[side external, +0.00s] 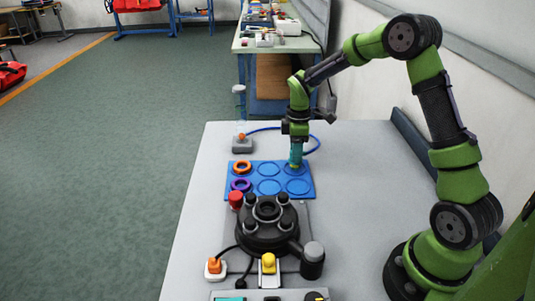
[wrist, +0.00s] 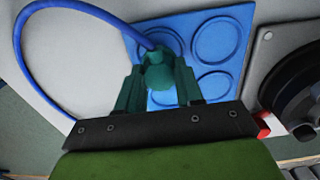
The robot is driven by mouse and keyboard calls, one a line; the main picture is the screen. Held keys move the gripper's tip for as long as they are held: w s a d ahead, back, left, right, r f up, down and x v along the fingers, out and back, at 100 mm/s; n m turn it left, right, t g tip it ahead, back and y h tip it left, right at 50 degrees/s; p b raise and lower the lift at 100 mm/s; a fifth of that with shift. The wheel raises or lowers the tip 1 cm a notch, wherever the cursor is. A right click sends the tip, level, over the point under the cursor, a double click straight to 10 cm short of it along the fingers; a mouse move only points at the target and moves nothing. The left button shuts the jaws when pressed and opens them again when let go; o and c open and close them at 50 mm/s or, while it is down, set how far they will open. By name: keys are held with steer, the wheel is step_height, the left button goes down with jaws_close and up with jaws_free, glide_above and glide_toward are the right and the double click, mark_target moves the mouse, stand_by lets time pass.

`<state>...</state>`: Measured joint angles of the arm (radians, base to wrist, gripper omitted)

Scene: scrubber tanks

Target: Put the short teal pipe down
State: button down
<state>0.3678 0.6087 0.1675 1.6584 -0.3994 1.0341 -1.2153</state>
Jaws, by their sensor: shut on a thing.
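The short teal pipe (side external: 296,159) is upright under my gripper (side external: 296,146), at the back right round place of the blue tray (side external: 254,182). In the wrist view the pipe (wrist: 160,80) is between the two fingers of my gripper (wrist: 159,88), which is shut on it. The pipe's lower end is at or just above the tray; I cannot tell whether it touches. The tray also shows in the wrist view (wrist: 183,54), with round outlines beside the pipe.
An orange ring (side external: 242,167) and a purple ring (side external: 241,185) lie on the tray's left places. A black round fixture (side external: 266,228) stands in front of the tray. A blue hose (side external: 316,142) curves behind the pipe from a grey box (side external: 242,143). The table's right side is clear.

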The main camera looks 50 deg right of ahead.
steer(key=shift+f, duration=0.1)
steer(key=c, duration=0.7)
jaws_free()
steer(key=shift+c, duration=0.2)
step_height(320, 180, up, 12)
steer(key=s+a+r+m+t, duration=0.2)
steer(key=s+a+r+m, duration=0.1)
steer(key=s+a+r, duration=0.15)
steer(key=s+a+r+m+t+y, duration=0.1)
steer(key=s+a+m+t, duration=0.1)
steer(key=s+a+m, duration=0.3)
steer(key=s+a+r+m+t+y, duration=0.1)
steer(key=s+a+r+m+t, duration=0.1)
steer(key=s, duration=0.9)
steer(key=a+m+t, duration=0.1)
steer(key=a+m, duration=0.1)
steer(key=m, duration=0.1)
steer(key=shift+a, duration=0.4)
